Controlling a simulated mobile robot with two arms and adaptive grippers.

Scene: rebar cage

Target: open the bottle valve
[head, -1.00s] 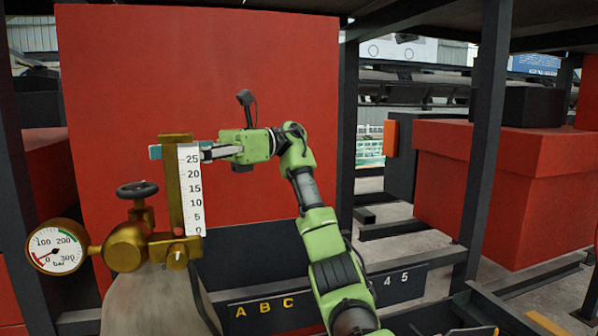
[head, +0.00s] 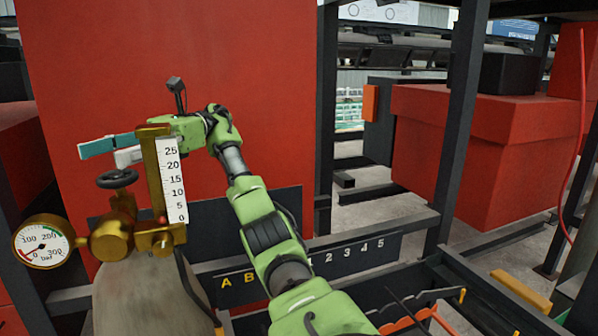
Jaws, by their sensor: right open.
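The bottle valve (head: 117,179) is a dark round handwheel on top of a brass fitting (head: 115,240). It tops a grey bottle (head: 140,290) at the lower left. A round pressure gauge (head: 42,242) sits on the fitting's left side. A flow tube with a white 0 to 25 scale (head: 172,178) stands upright on its right. My right gripper (head: 100,154) is open and empty, its teal and pale fingers pointing left just above the handwheel, apparently apart from it. The tube and its brass holder hide part of the gripper. My left gripper is out of view.
A large red panel (head: 250,70) stands behind the bottle. A dark lettered rail (head: 350,255) and a dark tray (head: 400,290) lie at the lower middle. Dark posts (head: 465,120) and red boxes (head: 470,150) stand to the right.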

